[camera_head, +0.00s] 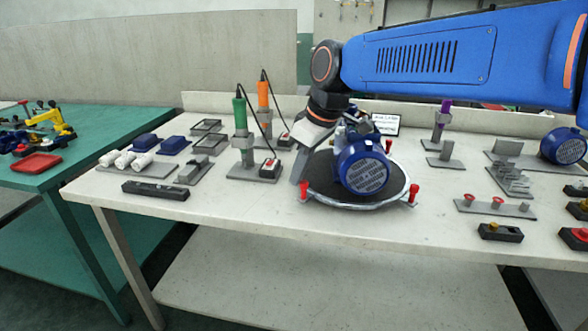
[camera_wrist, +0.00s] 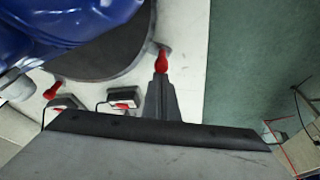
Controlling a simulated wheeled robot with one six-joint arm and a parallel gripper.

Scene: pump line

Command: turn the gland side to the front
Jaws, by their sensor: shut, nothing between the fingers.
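The pump has a blue motor (camera_head: 362,167) whose ribbed end faces the front, with paler metal parts behind it. It sits on a dark round turntable (camera_head: 330,185) with a light rim and red-handled pegs around it. In the wrist view the blue motor (camera_wrist: 60,30) fills the upper left. My gripper (camera_head: 297,178) is shut and empty, pointing down at the turntable's left edge. Its tips are close to the front-left red handle (camera_head: 303,190). In the wrist view that handle (camera_wrist: 161,60) shows just beyond the fingers (camera_wrist: 160,95); I cannot tell whether they touch. I cannot make out the gland side.
A green-handled tool (camera_head: 240,112) and an orange-handled one (camera_head: 263,95) stand in holders left of my gripper. Another red handle (camera_head: 413,193) is at the turntable's right. Small fixtures and a second blue motor (camera_head: 563,146) lie farther right. The front bench strip (camera_head: 250,215) is clear.

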